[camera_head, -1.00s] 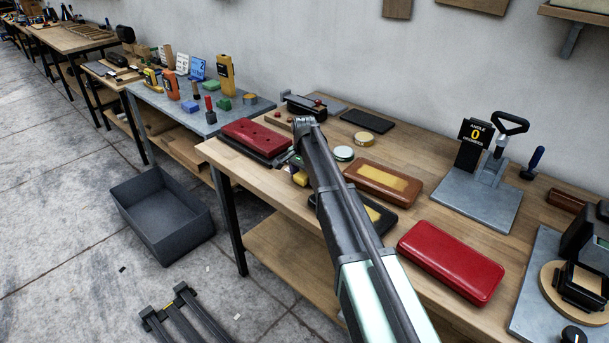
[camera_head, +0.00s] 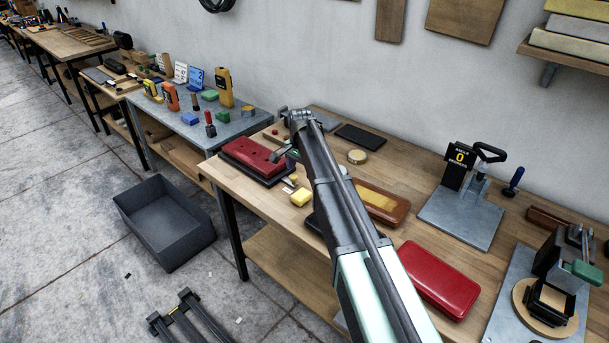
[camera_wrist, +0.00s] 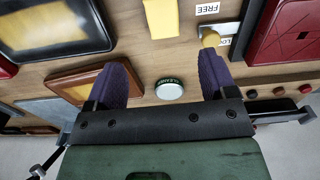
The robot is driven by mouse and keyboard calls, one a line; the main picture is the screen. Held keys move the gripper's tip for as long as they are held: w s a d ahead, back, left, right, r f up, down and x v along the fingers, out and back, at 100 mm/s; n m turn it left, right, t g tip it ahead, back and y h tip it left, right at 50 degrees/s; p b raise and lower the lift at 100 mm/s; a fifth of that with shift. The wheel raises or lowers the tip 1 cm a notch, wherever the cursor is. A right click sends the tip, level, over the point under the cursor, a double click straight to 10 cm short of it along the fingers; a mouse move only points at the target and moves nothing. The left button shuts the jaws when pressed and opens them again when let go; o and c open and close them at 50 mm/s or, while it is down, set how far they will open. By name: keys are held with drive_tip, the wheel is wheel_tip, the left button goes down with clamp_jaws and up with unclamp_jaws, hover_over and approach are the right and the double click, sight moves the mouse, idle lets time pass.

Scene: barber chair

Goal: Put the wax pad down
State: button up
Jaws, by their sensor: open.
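A small yellow block (camera_head: 301,197), which I take to be the wax pad, lies on the wooden bench near its front edge. It also shows at the top of the wrist view (camera_wrist: 161,20). My gripper (camera_wrist: 162,65) is open, with two purple-faced fingers apart and nothing between them. The block lies beyond the fingertips in that view, clear of both fingers. In the head view my arm hides most of the gripper.
A red case (camera_head: 257,157) lies left of the block, and another red case (camera_head: 438,279) lies right of my arm. A brown-framed pad (camera_head: 382,203), a round tin (camera_wrist: 169,90) and a FREE/LOCK lever (camera_wrist: 210,38) are close by. A grey bin (camera_head: 165,222) stands on the floor.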

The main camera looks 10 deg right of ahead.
drive_tip(key=s+n, duration=1)
drive_tip(key=s, duration=2.3)
drive_tip(key=shift+s, duration=0.35)
drive_tip(key=shift+o, duration=0.5)
drive_tip(key=shift+f, duration=0.1)
